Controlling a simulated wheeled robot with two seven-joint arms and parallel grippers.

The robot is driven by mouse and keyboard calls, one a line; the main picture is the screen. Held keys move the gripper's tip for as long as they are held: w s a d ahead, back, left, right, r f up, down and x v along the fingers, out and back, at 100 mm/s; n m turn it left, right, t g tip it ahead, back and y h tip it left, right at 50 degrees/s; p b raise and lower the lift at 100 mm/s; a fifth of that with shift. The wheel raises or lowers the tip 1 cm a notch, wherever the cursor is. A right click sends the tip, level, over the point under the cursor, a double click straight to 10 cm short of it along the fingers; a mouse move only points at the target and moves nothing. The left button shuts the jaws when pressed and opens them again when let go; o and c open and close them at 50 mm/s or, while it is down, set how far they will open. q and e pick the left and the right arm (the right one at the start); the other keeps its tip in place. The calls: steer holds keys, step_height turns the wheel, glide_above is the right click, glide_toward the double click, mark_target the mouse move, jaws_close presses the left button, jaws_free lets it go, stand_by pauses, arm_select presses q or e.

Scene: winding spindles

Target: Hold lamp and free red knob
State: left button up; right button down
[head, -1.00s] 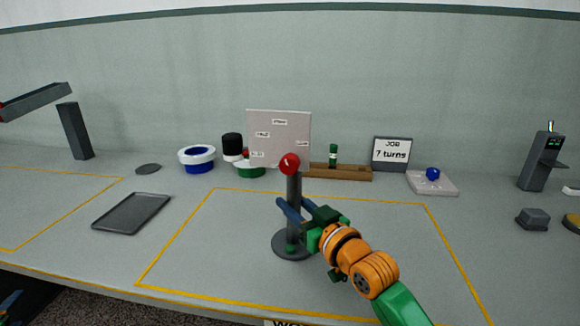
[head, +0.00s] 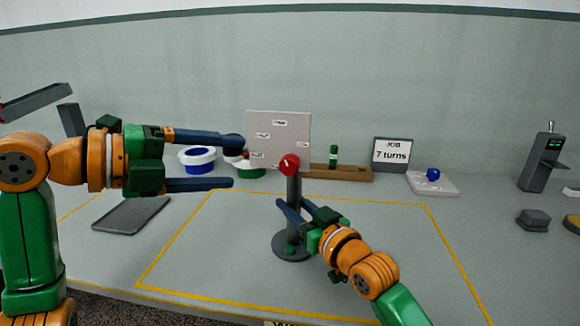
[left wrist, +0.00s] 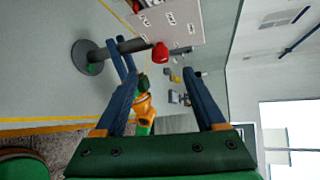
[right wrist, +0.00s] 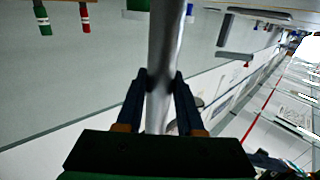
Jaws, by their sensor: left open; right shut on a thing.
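The lamp is a grey upright post (head: 294,190) on a round dark base (head: 278,247), with a red knob (head: 289,165) on top. My right gripper (head: 292,208) is shut around the post below the knob; the right wrist view shows both fingers pressed to the grey post (right wrist: 166,40). My left gripper (head: 237,163) is open and empty, with its fingers pointing right toward the knob, just left of it and apart from it.
Behind the lamp stand a pale board with labels (head: 278,130), a wooden rack (head: 345,173) and a sign reading "JOB 7 turns" (head: 391,152). A blue-and-white ring (head: 197,158) and a dark tray (head: 125,218) are at left. The yellow-outlined table area around the lamp is clear.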

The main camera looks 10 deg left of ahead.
mark_target(287, 167)
arm_select(q)
steer(key=shift+m, duration=0.8)
steer(key=x, duration=0.8)
steer(key=s+x, duration=0.1)
steer(key=x, duration=0.3)
steer(key=shift+w+d+f, duration=0.1)
steer(key=shift+w+d, duration=0.05)
steer(key=shift+d, duration=0.35)
jaws_close()
